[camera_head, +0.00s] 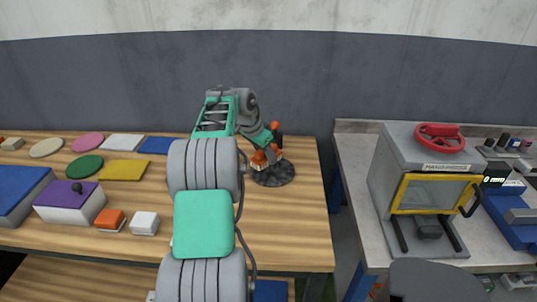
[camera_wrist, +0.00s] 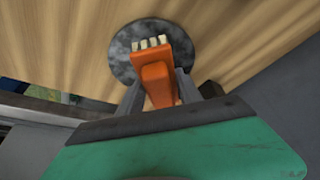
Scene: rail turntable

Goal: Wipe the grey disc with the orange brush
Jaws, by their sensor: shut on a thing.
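The orange brush (camera_wrist: 155,72) has pale bristles at its far end in the wrist view. My gripper (camera_wrist: 158,88) is shut on it, with a grey finger on each side. In the head view the brush (camera_head: 259,158) is over the left part of the disc, and my gripper (camera_head: 270,148) is above it, partly hidden by my arm. The grey disc (camera_head: 284,178) is dark, mottled and round, flat near the right end of the wooden table. In the wrist view the disc (camera_wrist: 124,66) lies behind the bristles. I cannot tell whether the bristles touch it.
Coloured flat pads and discs, such as a green disc (camera_head: 86,167) and a yellow pad (camera_head: 124,170), lie on the table's left side. A purple-topped box (camera_head: 66,203), an orange-and-white block (camera_head: 110,219) and a white block (camera_head: 145,222) stand nearer. A grey machine (camera_head: 405,160) is on the right bench.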

